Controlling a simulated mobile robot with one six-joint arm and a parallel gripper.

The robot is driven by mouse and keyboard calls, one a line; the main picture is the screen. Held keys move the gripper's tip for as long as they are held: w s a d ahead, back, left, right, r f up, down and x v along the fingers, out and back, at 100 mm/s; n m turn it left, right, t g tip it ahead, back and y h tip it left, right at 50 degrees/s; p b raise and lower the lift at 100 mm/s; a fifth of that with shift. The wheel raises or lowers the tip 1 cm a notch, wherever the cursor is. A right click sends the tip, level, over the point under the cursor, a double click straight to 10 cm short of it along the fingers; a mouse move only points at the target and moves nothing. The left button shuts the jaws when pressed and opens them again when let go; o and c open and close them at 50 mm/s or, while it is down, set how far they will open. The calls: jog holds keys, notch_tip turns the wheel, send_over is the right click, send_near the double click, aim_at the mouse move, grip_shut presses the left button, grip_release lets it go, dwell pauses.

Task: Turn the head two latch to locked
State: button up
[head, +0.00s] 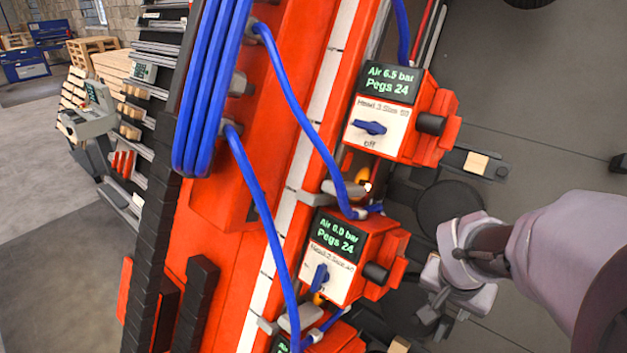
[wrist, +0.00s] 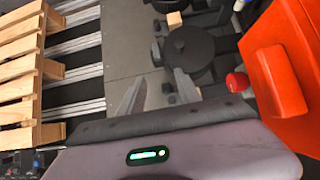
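In the head view an orange head unit (head: 342,258) has a screen reading Air 0.0 bar, Pegs 24. Its small label seems to start with Head 2 but is blurred. A blue latch handle (head: 320,277) on its white face stands nearly upright. My gripper (head: 434,319) is to the right of this unit, apart from it, with its fingers pointing down. In the wrist view the two grey fingers of my gripper (wrist: 158,90) are spread with nothing between them. The blue handle does not show in the wrist view.
Above is the Head 3 unit (head: 402,115), reading 6.5 bar, its blue handle (head: 370,127) lying level near "off". Blue hoses (head: 262,205) cross left of the units. In the wrist view an orange housing (wrist: 275,70) and red knob (wrist: 237,82) are right; a wooden pallet (wrist: 22,85) is left.

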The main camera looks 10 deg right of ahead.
aim_at(443, 326)
jog(key=b+x, duration=0.2)
jog(key=x, duration=0.3)
jog(key=b+x, duration=0.1)
jog(key=x, duration=0.4)
jog(key=b+x, duration=0.2)
jog(key=x, duration=0.4)
jog(key=shift+s+d+b, duration=0.15)
jog(key=shift+s+b, duration=0.15)
grip_shut()
